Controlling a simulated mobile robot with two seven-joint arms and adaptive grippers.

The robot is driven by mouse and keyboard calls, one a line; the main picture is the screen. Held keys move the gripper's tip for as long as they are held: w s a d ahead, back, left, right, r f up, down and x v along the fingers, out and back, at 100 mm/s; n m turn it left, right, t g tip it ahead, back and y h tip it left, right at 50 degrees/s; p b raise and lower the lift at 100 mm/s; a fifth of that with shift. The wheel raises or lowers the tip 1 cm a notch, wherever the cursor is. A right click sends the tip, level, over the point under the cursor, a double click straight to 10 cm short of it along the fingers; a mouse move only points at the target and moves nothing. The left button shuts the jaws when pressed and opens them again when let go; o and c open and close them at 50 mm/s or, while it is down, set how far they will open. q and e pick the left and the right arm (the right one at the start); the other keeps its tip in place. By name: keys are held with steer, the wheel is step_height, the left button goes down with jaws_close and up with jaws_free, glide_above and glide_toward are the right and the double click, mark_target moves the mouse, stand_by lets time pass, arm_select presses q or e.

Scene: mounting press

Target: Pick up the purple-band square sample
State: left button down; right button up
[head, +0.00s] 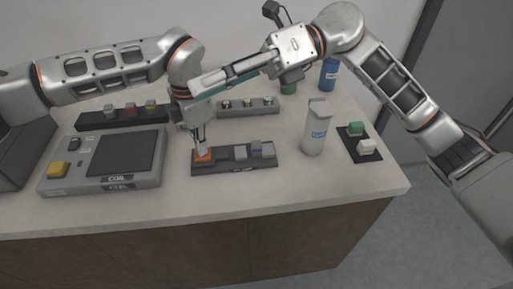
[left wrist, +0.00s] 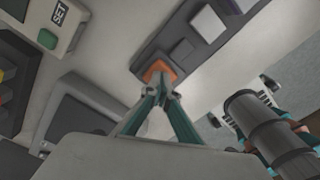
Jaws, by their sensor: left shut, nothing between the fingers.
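My left gripper (head: 198,143) is shut with nothing between its fingers. It points down at the orange block (head: 203,154) at the left end of the dark front tray (head: 235,168). In the left wrist view the fingertips (left wrist: 161,88) meet right at the edge of the orange block (left wrist: 157,69); I cannot tell whether they touch it. Two greyish square blocks sit further along the tray; the right one (head: 256,147) looks faintly purple, but no purple band is clear. My right gripper (head: 212,84) reaches left above the table, close to my left wrist; its fingertips are unclear.
A grey device with a dark panel (head: 112,154) stands left of the tray. Behind are a black rack (head: 93,119) with coloured samples and a grey rack (head: 235,110). A white bottle (head: 317,130) and a black pad (head: 352,146) with green and white blocks stand right.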

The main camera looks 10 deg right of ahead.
step_height(320, 180, down, 4)
steer(key=s+a+n+g+h, duration=0.1)
steer(key=s+h, duration=0.1)
steer(key=n+t+h, duration=0.4)
steer(key=t+h, duration=0.1)
steer(key=h, duration=0.7)
glide_toward(257, 143)
steer(key=f, duration=0.7)
steer(key=a+f, duration=0.1)
steer(key=f, duration=0.2)
steer(key=shift+s+f, duration=0.15)
steer(key=shift+f, duration=0.1)
jaws_close()
